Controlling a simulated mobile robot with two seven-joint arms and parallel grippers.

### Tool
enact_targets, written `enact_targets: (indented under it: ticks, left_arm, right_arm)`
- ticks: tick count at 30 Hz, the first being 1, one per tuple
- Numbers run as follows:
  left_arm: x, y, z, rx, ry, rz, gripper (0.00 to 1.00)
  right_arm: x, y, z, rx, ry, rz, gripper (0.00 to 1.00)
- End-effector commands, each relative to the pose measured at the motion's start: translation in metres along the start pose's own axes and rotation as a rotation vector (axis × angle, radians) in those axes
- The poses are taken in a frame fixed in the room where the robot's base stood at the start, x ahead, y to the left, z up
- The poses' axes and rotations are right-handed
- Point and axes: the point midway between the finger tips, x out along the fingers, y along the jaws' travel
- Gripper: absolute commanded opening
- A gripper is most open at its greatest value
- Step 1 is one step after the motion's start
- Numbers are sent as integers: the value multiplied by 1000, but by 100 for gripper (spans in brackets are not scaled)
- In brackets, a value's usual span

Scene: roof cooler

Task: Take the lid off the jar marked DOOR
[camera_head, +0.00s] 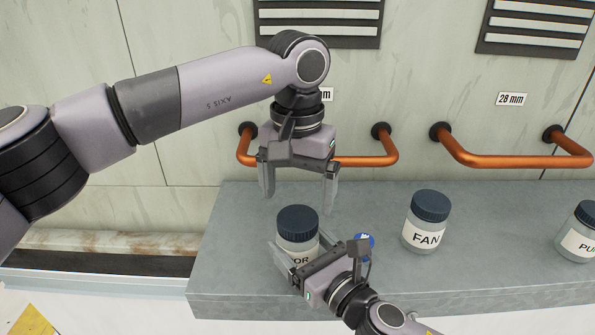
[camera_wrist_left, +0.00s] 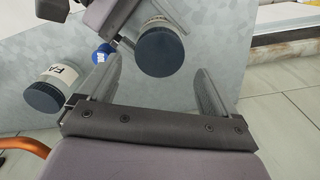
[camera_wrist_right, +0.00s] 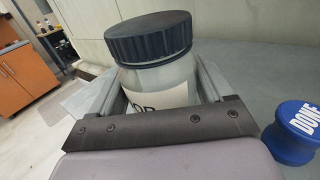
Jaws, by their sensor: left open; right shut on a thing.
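The jar marked DOOR (camera_head: 296,245) stands on the grey ledge with its dark blue ribbed lid (camera_head: 298,221) on. Only "OR" of its label shows. My right gripper (camera_head: 294,262) is shut on the jar's body, below the lid; the right wrist view shows a finger on each side of the jar (camera_wrist_right: 158,75). My left gripper (camera_head: 299,196) is open and empty, fingers pointing down, above and behind the lid. In the left wrist view the lid (camera_wrist_left: 160,50) lies between and beyond the open fingertips.
The FAN jar (camera_head: 425,234) and another lidded jar (camera_head: 578,240) stand to the right on the ledge (camera_head: 490,275). A blue button marked DONE (camera_wrist_right: 298,130) sits close beside my right gripper. Orange pipes (camera_head: 520,160) run along the wall behind.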

Motion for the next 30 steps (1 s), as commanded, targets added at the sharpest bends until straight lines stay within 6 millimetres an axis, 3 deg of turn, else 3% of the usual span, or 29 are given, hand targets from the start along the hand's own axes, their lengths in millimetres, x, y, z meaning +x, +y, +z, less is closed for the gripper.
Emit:
enact_targets:
  ticks: [3,9,20,25,30]
  left_arm:
    - [20,0,1,0,-2,0,92]
    - [40,0,0,-1,-1,0,92]
    - [45,0,0,-2,0,-1,92]
    - [45,0,0,-2,0,-1,36]
    - [45,0,0,-3,0,-1,33]
  right_arm:
    - [0,0,0,0,1,0,0]
    - [0,0,0,1,1,0,0]
    - [0,0,0,1,1,0,0]
    - [0,0,0,1,1,0,0]
    - [0,0,0,1,1,0,0]
